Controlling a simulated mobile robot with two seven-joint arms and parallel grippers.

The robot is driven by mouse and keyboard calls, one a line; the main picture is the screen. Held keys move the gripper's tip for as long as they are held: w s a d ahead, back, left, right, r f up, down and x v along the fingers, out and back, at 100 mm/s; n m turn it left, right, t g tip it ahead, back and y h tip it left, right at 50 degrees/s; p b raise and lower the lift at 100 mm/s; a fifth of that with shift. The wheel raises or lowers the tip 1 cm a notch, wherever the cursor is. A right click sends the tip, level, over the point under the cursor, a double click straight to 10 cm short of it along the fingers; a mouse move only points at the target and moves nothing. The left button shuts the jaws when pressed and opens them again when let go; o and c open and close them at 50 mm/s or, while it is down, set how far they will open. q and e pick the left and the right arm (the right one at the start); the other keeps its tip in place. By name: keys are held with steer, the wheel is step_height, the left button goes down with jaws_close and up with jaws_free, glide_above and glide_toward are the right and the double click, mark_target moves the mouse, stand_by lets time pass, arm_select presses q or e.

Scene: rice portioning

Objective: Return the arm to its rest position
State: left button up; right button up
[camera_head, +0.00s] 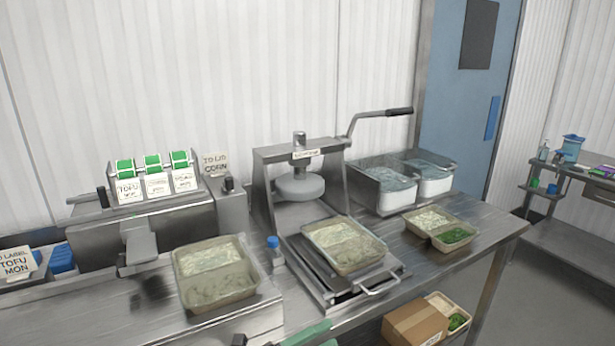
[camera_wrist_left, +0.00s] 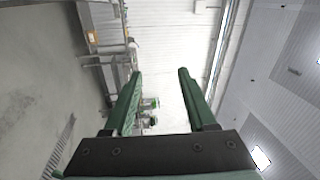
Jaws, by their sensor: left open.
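My left gripper (camera_wrist_left: 160,74) is open in the left wrist view, with nothing between its two green fingers. It points away from the bench into the room. In the head view only a green piece of it (camera_head: 308,333) shows at the bottom edge, in front of the bench's near edge. My right gripper is in neither view. A filled tray with a clear cover (camera_head: 218,293) stands on the bench at the left. A second filled tray (camera_head: 343,263) sits on the press's pull-out plate. A third tray (camera_head: 447,241) with rice and greens stands at the right.
The press (camera_head: 262,190) stands mid-bench, with a blue-capped bottle (camera_head: 276,256) beside it. A label dispenser (camera_head: 150,222) is at the left, and clear-lidded bins (camera_head: 372,190) stand behind. A cardboard box (camera_head: 416,322) is on the lower shelf. Open floor (camera_head: 550,300) lies at the right.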

arm_select(q)
steer(key=s+a+f+n+t+y, duration=0.6)
steer(key=a+f+n+y, duration=0.7)
steer(key=n, duration=0.7)
steer(key=s+a+f+n+g+y, duration=0.1)
steer(key=s+a+f+n+g, duration=0.2)
steer(key=s, duration=0.5)
steer(key=s+a+f+n+g+y, duration=0.1)
steer(key=s+a+f+n+g, duration=0.2)
steer(key=s+f, duration=0.5)
steer(key=shift+s+n+y, duration=0.15)
steer(key=shift+n+y, duration=0.25)
steer(key=shift+n, duration=0.5)
